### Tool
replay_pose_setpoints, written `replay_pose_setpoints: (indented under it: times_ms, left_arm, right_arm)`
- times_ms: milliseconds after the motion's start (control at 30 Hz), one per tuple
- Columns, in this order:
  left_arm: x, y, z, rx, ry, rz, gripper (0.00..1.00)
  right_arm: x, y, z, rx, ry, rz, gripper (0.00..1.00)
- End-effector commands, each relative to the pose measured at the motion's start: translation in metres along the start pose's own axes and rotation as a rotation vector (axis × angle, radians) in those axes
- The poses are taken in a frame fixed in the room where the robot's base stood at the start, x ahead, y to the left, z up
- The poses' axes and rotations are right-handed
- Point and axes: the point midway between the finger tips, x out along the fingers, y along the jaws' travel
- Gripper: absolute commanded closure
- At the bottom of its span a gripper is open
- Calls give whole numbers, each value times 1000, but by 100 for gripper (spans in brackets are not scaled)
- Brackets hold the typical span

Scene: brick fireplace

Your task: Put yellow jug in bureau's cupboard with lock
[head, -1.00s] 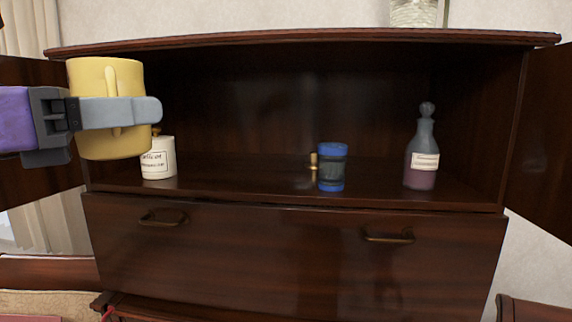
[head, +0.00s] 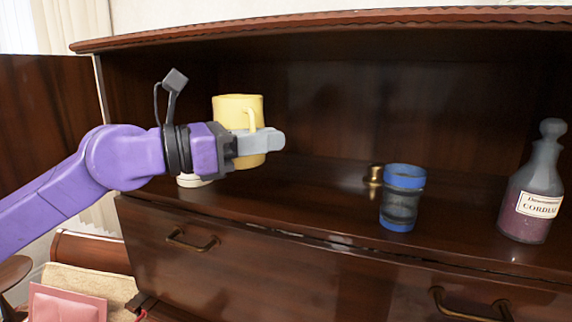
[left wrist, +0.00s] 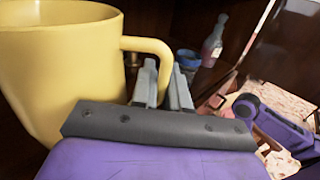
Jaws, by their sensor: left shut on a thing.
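The yellow jug (head: 232,108) is in my left gripper (head: 262,142), which is shut on it by its handle side. The jug is upright at the left part of the bureau's open cupboard (head: 320,100), seemingly above its floor; I cannot tell how far inside it is. In the left wrist view the jug (left wrist: 60,70) fills the left side, and its handle is beside the grey fingers (left wrist: 165,85). My right gripper is not seen in the head view; a purple arm part of mine shows at the right of the left wrist view.
On the cupboard floor stand a blue-capped jar (head: 402,200), a small brass object (head: 374,176) and a cordial bottle (head: 535,190). A white pot (head: 192,181) is mostly hidden behind my gripper. The left door (head: 45,130) is open. Drawers (head: 260,255) are below.

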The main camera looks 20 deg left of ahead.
Motion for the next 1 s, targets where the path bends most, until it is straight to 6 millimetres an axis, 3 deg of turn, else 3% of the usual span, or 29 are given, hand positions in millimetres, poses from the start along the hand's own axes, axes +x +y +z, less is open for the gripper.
replay_pose_setpoints:
  times_ms: [33, 200, 367, 500, 900, 933, 1000]
  left_arm:
    - [8, 5, -9, -4, 6, -1, 100]
    - [26, 16, -37, -3, 2, -1, 100]
    - [37, 22, -52, -3, 3, -1, 100]
    - [37, 22, -77, 0, 1, 0, 100]
    - [37, 21, -89, 0, -1, 0, 100]
    - [37, 21, -89, -3, 3, -1, 76]
    - [37, 21, -89, -4, 3, -1, 60]
  right_arm:
    - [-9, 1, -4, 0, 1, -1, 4]
    - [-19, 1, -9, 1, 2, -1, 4]
    - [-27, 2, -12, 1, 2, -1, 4]
    - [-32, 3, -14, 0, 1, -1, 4]
    - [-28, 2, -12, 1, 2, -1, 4]
    - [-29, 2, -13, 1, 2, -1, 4]
    - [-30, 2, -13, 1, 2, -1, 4]
